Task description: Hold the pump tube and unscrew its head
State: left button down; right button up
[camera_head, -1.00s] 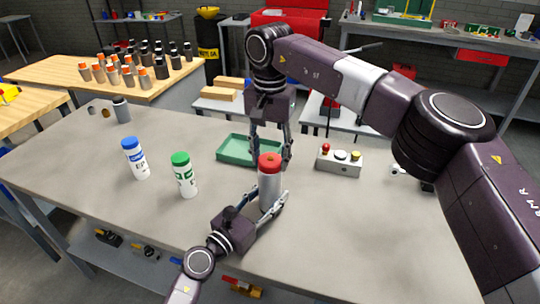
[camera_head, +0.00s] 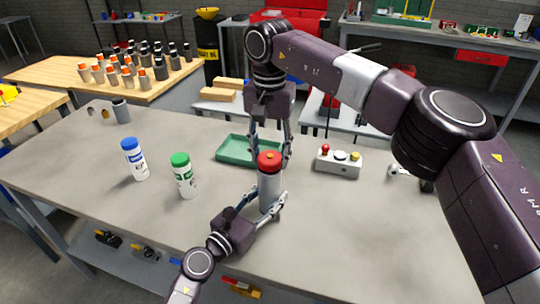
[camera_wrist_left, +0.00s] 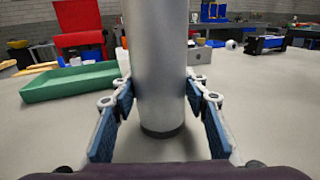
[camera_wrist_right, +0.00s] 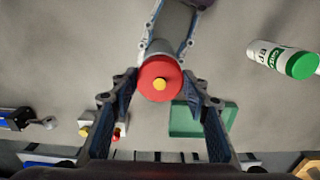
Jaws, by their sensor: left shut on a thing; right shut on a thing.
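The pump tube (camera_head: 269,190) is a grey cylinder with a red head (camera_head: 269,162) that has a small yellow centre. It stands upright on the grey table. My left gripper (camera_head: 271,204) is shut around the tube's lower part; the left wrist view shows the tube (camera_wrist_left: 158,70) between both blue finger pads, its dark base at the table. My right gripper (camera_head: 270,158) comes down from above and is shut on the red head; in the right wrist view the head (camera_wrist_right: 160,78) lies between the fingertips.
A green tray (camera_head: 233,149) lies just behind the tube. A grey box with buttons (camera_head: 338,163) stands to the right. The table's front right is clear.

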aim_at(270, 155)
jog(key=shift+r, duration=0.75)
jog(key=shift+r, duration=2)
pick_arm(q)
jog(key=c, duration=1)
grip_release()
jog(key=shift+c, duration=0.2)
jog(key=shift+s, duration=0.1)
